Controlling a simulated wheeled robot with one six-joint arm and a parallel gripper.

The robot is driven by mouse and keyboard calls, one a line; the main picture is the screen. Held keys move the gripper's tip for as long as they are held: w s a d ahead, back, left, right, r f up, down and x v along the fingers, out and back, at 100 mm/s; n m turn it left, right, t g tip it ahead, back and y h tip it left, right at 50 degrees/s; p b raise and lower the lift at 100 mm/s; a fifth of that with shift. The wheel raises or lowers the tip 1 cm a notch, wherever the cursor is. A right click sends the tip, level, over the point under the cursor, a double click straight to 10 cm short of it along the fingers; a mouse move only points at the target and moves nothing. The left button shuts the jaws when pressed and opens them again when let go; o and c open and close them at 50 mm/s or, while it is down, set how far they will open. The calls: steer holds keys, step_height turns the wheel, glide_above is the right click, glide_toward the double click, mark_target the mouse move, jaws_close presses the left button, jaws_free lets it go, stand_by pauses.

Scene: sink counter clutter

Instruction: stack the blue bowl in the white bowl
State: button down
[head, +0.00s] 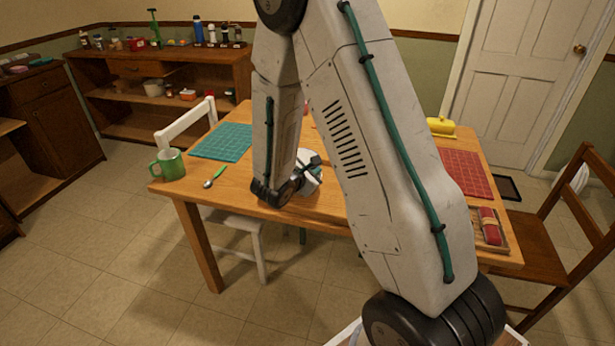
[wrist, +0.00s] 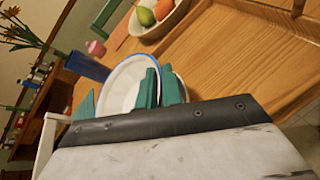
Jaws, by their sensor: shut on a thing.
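In the wrist view a white bowl with a blue rim (wrist: 122,88) is tilted up at my fingers. My gripper (wrist: 161,88) has its two teal fingers close together, shut on the bowl's right edge. I see no bowl that is blue all over, and no second white bowl can be made out. The height of the held bowl above the table cannot be told.
A cream dish with fruit (wrist: 172,22) and a blue vase with flowers (wrist: 87,66) stand beyond the bowl. A green mug (head: 170,165), a spoon (head: 213,178) and a teal mat (head: 222,143) are at the table's left. A red mat (head: 466,172) and yellow dish (head: 441,127) are right.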

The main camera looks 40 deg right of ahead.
steer(key=f, duration=0.3)
steer(key=shift+d, duration=0.25)
steer(key=c, duration=1.5)
jaws_free()
steer(key=shift+c, duration=0.2)
steer(key=v, duration=1.2)
steer(key=s+d+r+m+g+y, duration=0.25)
steer(key=s+r+m+g, duration=0.45)
steer(key=s+r+m, duration=0.45)
steer(key=s+a+r+m+t+y, duration=0.1)
steer(key=s+a+r+m+y, duration=0.2)
steer(key=s, duration=0.4)
steer(key=s+a+r+m+t+y, duration=0.1)
steer(key=s+a+r+m+y, duration=0.2)
steer(key=s+a+r+y, duration=0.3)
steer(key=s+a+y, duration=0.1)
steer(key=a, duration=0.1)
steer(key=shift+s+a+r+t, duration=0.2)
steer(key=shift+s+a+t, duration=0.1)
steer(key=shift+t, duration=0.1)
